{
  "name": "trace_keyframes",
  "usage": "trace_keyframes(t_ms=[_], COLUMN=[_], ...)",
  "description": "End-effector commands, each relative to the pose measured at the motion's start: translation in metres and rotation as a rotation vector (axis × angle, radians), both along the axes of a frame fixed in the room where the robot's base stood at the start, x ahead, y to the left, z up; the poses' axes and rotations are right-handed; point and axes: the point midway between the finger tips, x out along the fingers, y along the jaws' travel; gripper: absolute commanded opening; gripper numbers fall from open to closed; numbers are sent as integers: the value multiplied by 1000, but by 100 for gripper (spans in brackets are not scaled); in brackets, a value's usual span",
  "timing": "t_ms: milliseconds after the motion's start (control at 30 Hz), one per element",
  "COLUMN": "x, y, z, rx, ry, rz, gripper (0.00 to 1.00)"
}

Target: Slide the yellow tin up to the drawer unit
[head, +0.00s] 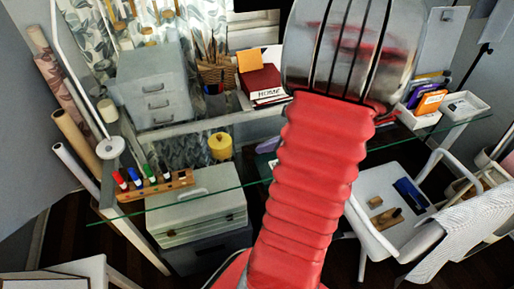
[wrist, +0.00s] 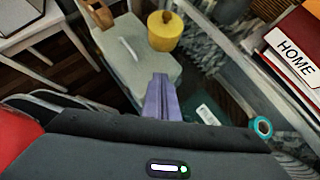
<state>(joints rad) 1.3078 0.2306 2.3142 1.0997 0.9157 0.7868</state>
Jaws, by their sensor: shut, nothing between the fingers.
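The yellow tin (head: 220,146), round with a small knob on its lid, stands on the glass desk. It lies to the right of and nearer than the grey drawer unit (head: 153,88), with a gap of glass between them. In the wrist view the tin (wrist: 165,36) is at the top centre. My gripper (wrist: 160,80) shows there with its purple fingers shut and empty, pointing towards the tin and apart from it. The drawer unit is not in the wrist view. My red arm fills the middle of the head view, and the gripper is hidden there.
A wooden block with several markers (head: 155,186) lies in front of the drawer unit. Books marked HOME (head: 262,84) and a wicker pen basket (head: 216,70) stand behind the tin. A teal roll (wrist: 263,127) is right of my fingers. A grey box (head: 196,205) shows below the glass.

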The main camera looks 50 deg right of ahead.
Motion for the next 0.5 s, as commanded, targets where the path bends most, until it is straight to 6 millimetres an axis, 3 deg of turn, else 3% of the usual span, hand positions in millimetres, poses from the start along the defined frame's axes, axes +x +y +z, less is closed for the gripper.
trace_keyframes(t_ms=[500], x=[50], y=[11], z=[-52], rx=[2], ry=[2], rz=[2], gripper=[0])
